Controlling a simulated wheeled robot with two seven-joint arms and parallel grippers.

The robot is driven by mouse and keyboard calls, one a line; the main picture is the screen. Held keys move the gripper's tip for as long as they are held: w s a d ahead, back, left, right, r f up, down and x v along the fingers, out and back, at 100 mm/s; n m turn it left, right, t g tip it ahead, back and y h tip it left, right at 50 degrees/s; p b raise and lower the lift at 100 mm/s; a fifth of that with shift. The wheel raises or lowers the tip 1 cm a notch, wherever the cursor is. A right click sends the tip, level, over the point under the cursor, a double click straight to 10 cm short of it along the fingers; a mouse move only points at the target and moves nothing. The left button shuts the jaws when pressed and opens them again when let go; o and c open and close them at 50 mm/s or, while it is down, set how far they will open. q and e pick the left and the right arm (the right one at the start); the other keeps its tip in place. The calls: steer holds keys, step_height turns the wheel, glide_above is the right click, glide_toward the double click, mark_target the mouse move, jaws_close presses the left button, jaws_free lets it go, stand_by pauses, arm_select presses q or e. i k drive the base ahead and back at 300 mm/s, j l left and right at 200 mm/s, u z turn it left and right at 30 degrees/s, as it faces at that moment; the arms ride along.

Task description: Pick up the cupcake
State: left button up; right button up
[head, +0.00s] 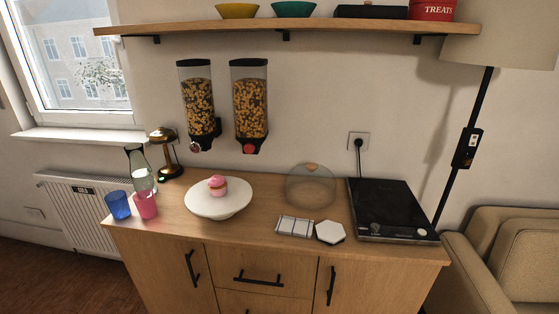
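A cupcake (217,186) with pink frosting sits near the middle of a round white cake stand (218,205) on the left half of the wooden counter. It stands upright and uncovered. Neither of my grippers nor my arms show in the head view.
A blue cup (118,205), a pink cup (145,205), a glass carafe (140,170) and a brass lamp (167,155) stand left of the cake stand. A clear dome (310,186), coasters (330,231) and a black hob (391,209) are right. Cereal dispensers (249,100) hang above.

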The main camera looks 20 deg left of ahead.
mark_target(218, 184)
steer(key=i+l+u, duration=0.45)
steer(key=u, duration=0.15)
steer(key=i+l+u, duration=0.3)
steer(key=l, duration=0.2)
steer(key=l+u, duration=0.3)
steer(key=i+l+u, duration=0.1)
steer(key=l+u, duration=0.2)
steer(key=l, duration=0.2)
